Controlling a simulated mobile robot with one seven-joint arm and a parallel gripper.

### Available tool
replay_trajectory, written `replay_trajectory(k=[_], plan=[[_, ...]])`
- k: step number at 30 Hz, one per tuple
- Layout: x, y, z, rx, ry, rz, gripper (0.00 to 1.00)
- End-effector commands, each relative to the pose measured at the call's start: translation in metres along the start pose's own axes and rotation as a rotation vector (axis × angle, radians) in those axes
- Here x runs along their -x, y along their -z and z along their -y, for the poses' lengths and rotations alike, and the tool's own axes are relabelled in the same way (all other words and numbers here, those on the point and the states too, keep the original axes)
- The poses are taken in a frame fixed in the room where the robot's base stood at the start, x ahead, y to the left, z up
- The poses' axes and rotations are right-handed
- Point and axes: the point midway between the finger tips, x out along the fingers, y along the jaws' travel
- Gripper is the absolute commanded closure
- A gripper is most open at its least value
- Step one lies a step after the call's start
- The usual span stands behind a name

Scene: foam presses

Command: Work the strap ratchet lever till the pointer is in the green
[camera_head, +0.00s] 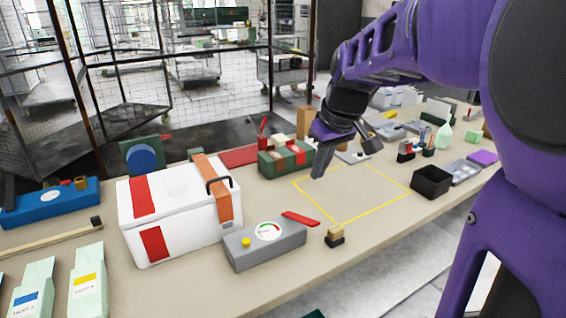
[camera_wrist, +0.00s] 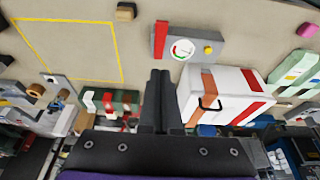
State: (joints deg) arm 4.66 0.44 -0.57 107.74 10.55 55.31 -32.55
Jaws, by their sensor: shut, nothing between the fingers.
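The strap ratchet looks to be the grey box (camera_head: 275,250) with a round dial (camera_head: 268,231), a yellow knob (camera_head: 246,241) and a red lever (camera_head: 300,219) at its far right end. The wrist view also shows the grey box (camera_wrist: 195,30), its dial (camera_wrist: 182,48) and the red lever (camera_wrist: 161,40). The dial has green and red parts; the pointer is too small to read. My gripper (camera_head: 319,172) is shut and empty, above the table behind the lever and apart from it. Its closed fingers (camera_wrist: 160,78) point toward the box in the wrist view.
A green crate (camera_head: 285,160) stands behind. The yellow-outlined area (camera_head: 360,195) is clear.

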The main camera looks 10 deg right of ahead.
Motion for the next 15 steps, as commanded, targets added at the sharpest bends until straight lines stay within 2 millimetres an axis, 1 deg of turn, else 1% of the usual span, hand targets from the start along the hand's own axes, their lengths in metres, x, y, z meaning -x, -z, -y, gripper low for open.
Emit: replay_trajectory(k=[5, 9, 14, 15], plan=[[-0.031, -0.001, 0.001, 0.000, 0.003, 0.005, 1.00], [-0.062, -0.002, 0.001, -0.001, 0.004, 0.006, 1.00], [-0.095, -0.001, 0.001, -0.002, 0.003, 0.004, 1.00], [-0.100, -0.005, 0.001, -0.003, 0.003, 0.005, 1.00]])
